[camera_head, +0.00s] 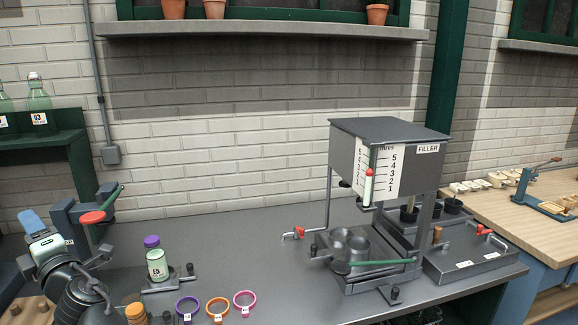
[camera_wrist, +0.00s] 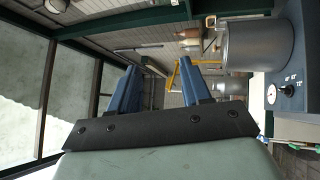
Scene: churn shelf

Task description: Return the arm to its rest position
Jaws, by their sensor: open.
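My gripper shows in the wrist view (camera_wrist: 160,92) as two blue fingers held apart, with nothing between them. In the head view, part of my arm is at the lower left, with a blue finger part (camera_head: 33,222) raised at its top. It is left of the bottle in the holder and appears clear of the bench things. Whether it touches anything behind it cannot be told.
A grey bench (camera_head: 270,262) carries a filler (camera_head: 385,160), a purple-capped bottle (camera_head: 157,265) in a holder, and several coloured rings (camera_head: 217,308). A red-and-green lever (camera_head: 93,217) stands right beside my arm. A green shelf (camera_head: 45,140) holds glass bottles. The back middle of the bench is clear.

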